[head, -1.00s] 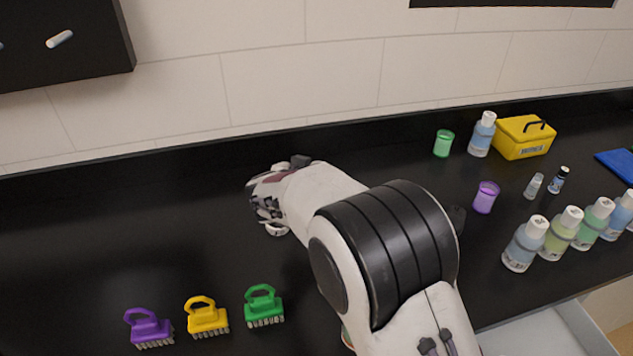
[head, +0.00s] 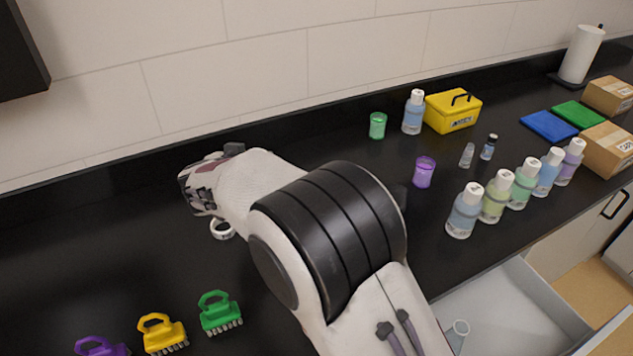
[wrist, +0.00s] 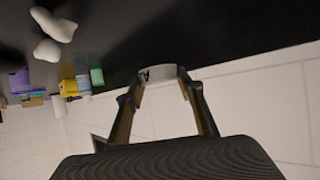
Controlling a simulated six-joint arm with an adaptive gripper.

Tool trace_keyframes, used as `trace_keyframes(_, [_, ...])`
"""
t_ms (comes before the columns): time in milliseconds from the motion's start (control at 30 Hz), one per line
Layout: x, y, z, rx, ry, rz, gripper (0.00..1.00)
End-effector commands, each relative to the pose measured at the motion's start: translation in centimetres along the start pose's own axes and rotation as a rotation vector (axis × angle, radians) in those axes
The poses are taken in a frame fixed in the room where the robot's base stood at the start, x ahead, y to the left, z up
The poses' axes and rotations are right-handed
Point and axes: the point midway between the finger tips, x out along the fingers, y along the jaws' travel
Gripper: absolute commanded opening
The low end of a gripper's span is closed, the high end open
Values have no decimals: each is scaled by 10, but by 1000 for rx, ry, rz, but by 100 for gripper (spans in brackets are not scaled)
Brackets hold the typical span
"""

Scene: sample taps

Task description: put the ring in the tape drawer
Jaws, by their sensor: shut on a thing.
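The ring (head: 222,232) is white and shows just below my gripper (head: 213,215), over the black counter on the left in the head view. In the wrist view, the ring (wrist: 158,72) sits between the two fingertips of my gripper (wrist: 162,88), with a small dark mark on it. My gripper is shut on it. An open pale drawer (head: 510,300) shows at the lower right of the head view, below the counter edge. No label on the drawer can be seen.
Purple, yellow (head: 162,334) and green (head: 219,313) brushes stand at the front left. A row of bottles (head: 465,212), a purple cup (head: 424,172), a green cup (head: 377,125) and a yellow box (head: 452,111) stand on the right. The counter's left part is clear.

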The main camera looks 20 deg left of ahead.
Motion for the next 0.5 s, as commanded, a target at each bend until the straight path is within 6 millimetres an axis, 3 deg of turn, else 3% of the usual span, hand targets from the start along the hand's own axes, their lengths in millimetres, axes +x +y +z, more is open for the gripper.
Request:
trace_keyframes(267, [-1, 0, -2, 0, 0, 0, 24])
trace_keyframes(500, [-11, 0, -21, 3, 3, -1, 24])
